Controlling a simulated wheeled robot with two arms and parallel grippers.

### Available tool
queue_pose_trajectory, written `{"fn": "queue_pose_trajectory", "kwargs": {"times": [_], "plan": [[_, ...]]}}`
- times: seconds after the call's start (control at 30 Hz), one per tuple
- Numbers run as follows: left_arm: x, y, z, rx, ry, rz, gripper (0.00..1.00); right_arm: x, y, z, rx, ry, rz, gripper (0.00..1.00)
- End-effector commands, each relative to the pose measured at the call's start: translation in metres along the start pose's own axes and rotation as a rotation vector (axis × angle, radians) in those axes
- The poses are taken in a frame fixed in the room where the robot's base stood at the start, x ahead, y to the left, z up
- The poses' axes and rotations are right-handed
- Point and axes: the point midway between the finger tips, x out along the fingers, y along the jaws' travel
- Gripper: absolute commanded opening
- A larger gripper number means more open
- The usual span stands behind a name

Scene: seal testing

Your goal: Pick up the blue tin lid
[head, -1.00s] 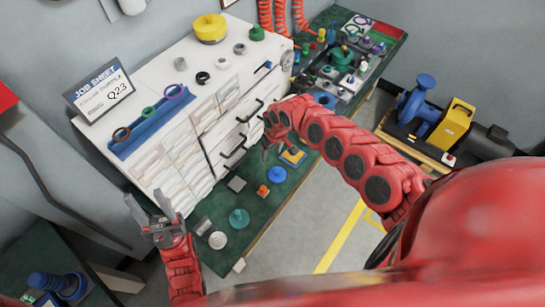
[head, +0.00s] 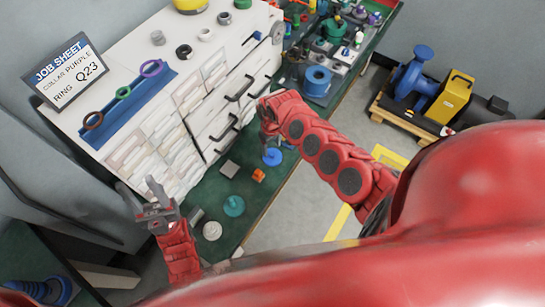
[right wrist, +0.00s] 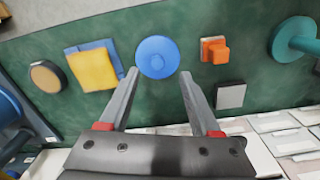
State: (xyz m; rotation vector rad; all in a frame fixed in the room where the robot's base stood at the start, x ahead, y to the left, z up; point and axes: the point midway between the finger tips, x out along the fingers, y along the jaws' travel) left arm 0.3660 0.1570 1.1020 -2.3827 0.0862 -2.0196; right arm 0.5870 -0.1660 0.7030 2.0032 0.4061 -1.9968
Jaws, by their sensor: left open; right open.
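The blue tin lid (head: 272,157) is a round blue disc with a small raised centre, lying on the green bench top in front of the drawers. In the right wrist view the lid (right wrist: 157,57) lies just beyond the open fingertips of my right gripper (right wrist: 160,77), roughly centred between them. Nothing is between those fingers. In the head view my right gripper (head: 267,136) is beside the lid and partly hidden by its own arm. My left gripper (head: 140,191) is open and empty at the left, away from the lid.
Beside the lid are an orange block (right wrist: 214,49), a yellow-and-blue pad (right wrist: 93,68), a grey square (right wrist: 230,96) and a teal round part (right wrist: 295,40). The white drawer unit (head: 215,85) with protruding handles rises behind them.

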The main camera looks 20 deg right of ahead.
Motion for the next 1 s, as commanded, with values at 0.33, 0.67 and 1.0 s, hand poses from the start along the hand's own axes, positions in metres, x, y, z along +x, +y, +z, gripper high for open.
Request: {"fn": "queue_pose_trajectory", "kwargs": {"times": [0.33,0.67,1.0], "plan": [[-0.019,0.001,0.003,0.000,0.000,0.000,0.50,0.045,0.003,0.000,-0.004,-0.005,0.001,0.64],[-0.020,0.001,0.003,0.000,0.000,0.000,0.50,0.053,0.004,-0.001,0.000,-0.001,-0.001,0.64],[-0.020,0.001,0.003,0.000,0.000,0.000,0.50,0.052,0.004,0.000,0.000,-0.001,-0.001,0.08]]}}
